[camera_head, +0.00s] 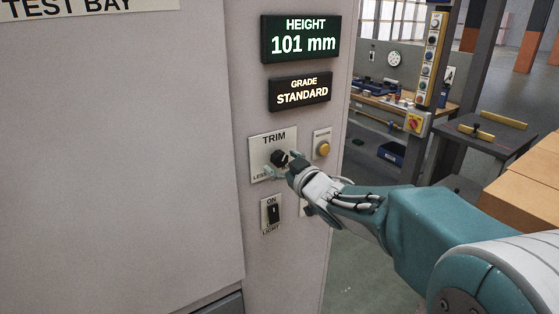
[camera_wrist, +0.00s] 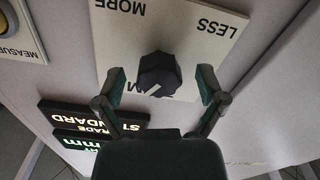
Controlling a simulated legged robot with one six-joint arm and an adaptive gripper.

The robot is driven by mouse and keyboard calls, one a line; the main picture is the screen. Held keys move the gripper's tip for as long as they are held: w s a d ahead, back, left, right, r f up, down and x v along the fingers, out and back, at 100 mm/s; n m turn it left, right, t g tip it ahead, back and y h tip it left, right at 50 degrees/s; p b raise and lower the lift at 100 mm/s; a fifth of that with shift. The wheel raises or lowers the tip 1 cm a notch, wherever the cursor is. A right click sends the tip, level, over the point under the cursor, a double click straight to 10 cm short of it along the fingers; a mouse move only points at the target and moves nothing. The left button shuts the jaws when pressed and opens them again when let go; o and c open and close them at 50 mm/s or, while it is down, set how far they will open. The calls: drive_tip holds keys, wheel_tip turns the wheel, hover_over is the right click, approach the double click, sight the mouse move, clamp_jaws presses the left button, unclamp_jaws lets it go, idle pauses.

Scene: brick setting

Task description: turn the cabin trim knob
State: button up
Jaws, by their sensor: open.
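The trim knob (camera_head: 279,158) is a black knob with a pale pointer line, on a white plate (camera_head: 257,143) marked TRIM, with LESS partly showing. In the wrist view the knob (camera_wrist: 159,75) sits between my open fingers, with a gap on both sides. That view is upside down and shows MORE and LESS on the plate (camera_wrist: 205,22). My gripper (camera_head: 281,168) is at the knob in the head view and hides part of the plate. In the wrist view my gripper (camera_wrist: 161,88) has one fingertip on each side of the knob.
A yellow button (camera_head: 323,149) is just right of the knob. An ON light switch (camera_head: 272,213) is below. Displays above read HEIGHT 101 mm (camera_head: 300,38) and GRADE STANDARD (camera_head: 300,91). Cardboard-coloured boxes (camera_head: 528,190) stand at the right, near my arm.

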drive_tip(key=shift+w+a, duration=0.3)
drive_tip(key=shift+w, duration=0.15)
drive_tip(key=c, duration=1.1)
drive_tip(key=shift+c, duration=0.2)
drive_tip(key=shift+n, duration=2)
drive_tip(key=o, duration=1.1)
drive_tip(key=shift+o, duration=0.2)
drive_tip(key=shift+s, duration=0.1)
